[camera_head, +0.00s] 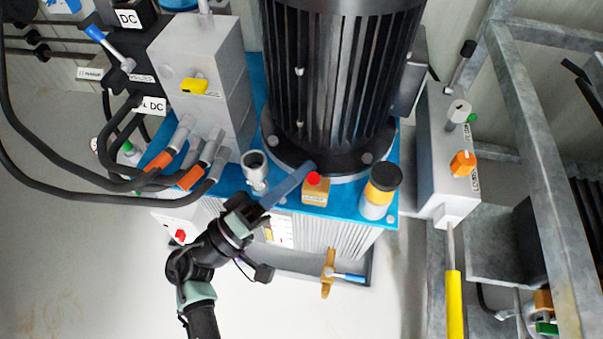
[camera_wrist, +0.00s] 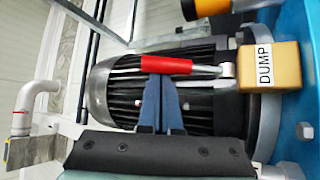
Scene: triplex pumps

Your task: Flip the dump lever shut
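The dump lever has a red handle (camera_wrist: 167,65) on a thin metal rod that runs right to a tan block (camera_wrist: 268,68) marked DUMP. In the wrist view the handle lies roughly level, across the tips of my gripper (camera_wrist: 157,82). The blue fingers are close together with nothing seen between them. I cannot tell whether the tips touch the handle. In the head view my gripper (camera_head: 307,169) reaches in from the lower left to the red handle's end (camera_head: 314,178), above the tan block (camera_head: 315,193). The handle is seen end-on there.
A black finned motor (camera_head: 330,70) stands close behind the lever on a blue plate (camera_head: 290,200). A yellow and black capped cylinder (camera_head: 380,188) is to the right, a grey pipe fitting (camera_head: 255,167) to the left. Black hoses (camera_head: 60,165) hang at the left.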

